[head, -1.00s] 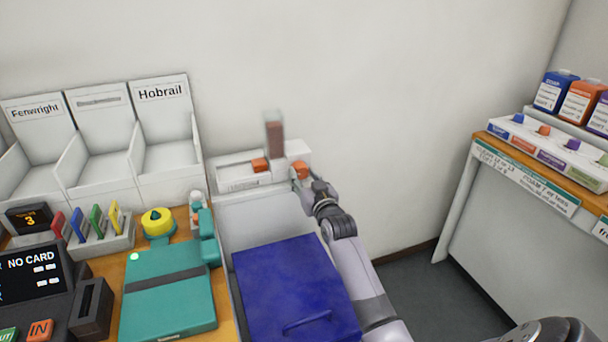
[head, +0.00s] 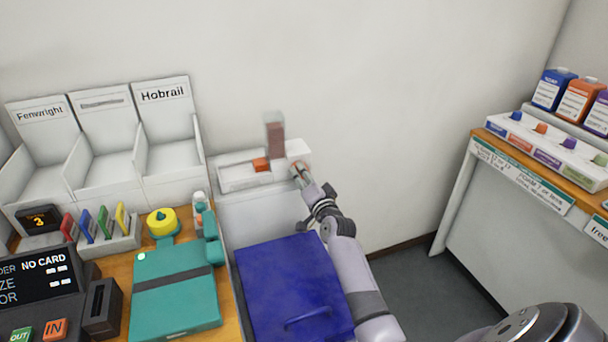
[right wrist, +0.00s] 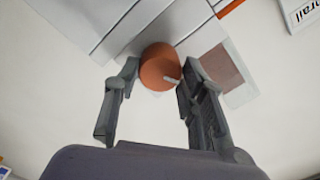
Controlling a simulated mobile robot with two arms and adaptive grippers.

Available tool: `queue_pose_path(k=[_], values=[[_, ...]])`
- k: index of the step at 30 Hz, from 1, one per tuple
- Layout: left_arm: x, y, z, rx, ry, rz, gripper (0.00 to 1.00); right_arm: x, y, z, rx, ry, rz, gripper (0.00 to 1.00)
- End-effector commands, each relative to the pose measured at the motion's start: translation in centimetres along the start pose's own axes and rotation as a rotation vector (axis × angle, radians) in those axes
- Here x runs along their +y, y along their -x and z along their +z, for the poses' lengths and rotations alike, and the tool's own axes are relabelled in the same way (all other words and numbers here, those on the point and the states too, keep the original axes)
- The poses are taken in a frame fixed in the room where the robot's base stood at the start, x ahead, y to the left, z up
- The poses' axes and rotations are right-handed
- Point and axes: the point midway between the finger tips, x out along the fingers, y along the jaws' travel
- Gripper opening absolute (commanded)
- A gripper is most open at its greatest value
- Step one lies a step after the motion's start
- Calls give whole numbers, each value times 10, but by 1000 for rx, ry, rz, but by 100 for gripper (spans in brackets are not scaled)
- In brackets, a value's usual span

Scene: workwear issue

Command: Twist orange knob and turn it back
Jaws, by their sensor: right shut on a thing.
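The orange knob (right wrist: 159,67) is round, with a pale pointer mark at its edge that points to the lower right in the right wrist view. It sits on the front of the white dispenser unit (head: 233,178) against the wall. My right gripper (right wrist: 158,80) has its two fingers on either side of the knob and is shut on it. In the head view the right gripper (head: 301,174) covers most of the knob.
A small orange block (head: 261,164) and a clear tube with brown contents (head: 275,138) are on the unit. A blue lid (head: 290,285) lies below, left of my forearm.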

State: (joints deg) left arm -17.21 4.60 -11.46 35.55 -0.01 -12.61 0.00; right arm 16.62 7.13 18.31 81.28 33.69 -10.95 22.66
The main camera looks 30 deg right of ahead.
Motion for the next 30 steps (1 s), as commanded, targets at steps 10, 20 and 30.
queue_pose_path(k=[10,20,30], values=[[0,6,-1,0,0,0,40,0,0,0,1,-287,0,10],[0,8,-1,0,0,0,40,0,0,0,0,-440,0,10],[0,8,-1,0,0,0,40,0,0,0,0,-480,0,10]])
